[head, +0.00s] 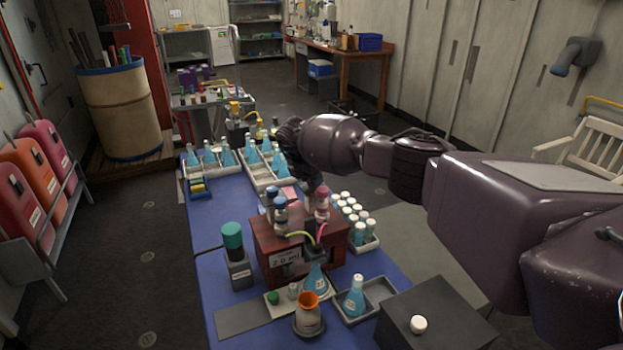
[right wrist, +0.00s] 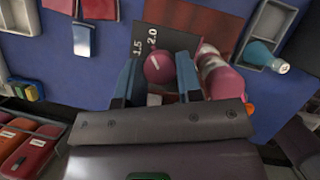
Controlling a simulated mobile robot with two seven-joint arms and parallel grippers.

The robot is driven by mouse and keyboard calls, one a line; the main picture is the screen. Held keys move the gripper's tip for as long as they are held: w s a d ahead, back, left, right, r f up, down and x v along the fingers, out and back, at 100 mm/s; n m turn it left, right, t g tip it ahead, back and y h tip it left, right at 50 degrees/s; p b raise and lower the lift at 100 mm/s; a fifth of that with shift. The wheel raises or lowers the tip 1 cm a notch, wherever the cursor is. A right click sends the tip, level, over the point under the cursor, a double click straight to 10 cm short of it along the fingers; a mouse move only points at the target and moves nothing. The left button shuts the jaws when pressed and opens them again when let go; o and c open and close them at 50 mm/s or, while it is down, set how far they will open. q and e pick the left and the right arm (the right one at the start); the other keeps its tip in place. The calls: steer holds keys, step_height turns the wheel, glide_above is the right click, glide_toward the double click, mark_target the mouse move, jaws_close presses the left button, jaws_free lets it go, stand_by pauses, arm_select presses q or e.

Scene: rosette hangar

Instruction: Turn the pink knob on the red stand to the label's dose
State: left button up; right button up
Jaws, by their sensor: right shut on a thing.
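The red stand (head: 335,262) is on the blue table, with blue-topped dispensers and one pink-topped dispenser (head: 322,207) on it. A label (head: 287,257) on its front appears to read 2.0. My right gripper (head: 314,184) comes down over the pink one. In the right wrist view, the pink knob (right wrist: 158,67) lies between its blue fingers, which are shut on it. The knob has a white mark on its face. Dial numbers 1.5 and 2.0 (right wrist: 152,40) show beside it; I cannot tell exactly where the mark points. My left gripper is out of view.
A green-capped bottle (head: 232,240) stands left of the stand. An orange-topped flask (head: 309,312) and a blue flask (head: 355,296) stand in front. A rack of white-capped bottles (head: 370,243) is close on the right. A dark box (head: 440,330) is at front right.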

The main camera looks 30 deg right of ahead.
steer(key=shift+m, duration=0.6)
steer(key=shift+g, duration=0.3)
steer(key=o, duration=0.9)
steer(key=shift+r, duration=0.1)
steer(key=v, duration=1)
steer(key=shift+a+r+p, duration=0.2)
steer(key=shift+r+p, duration=0.1)
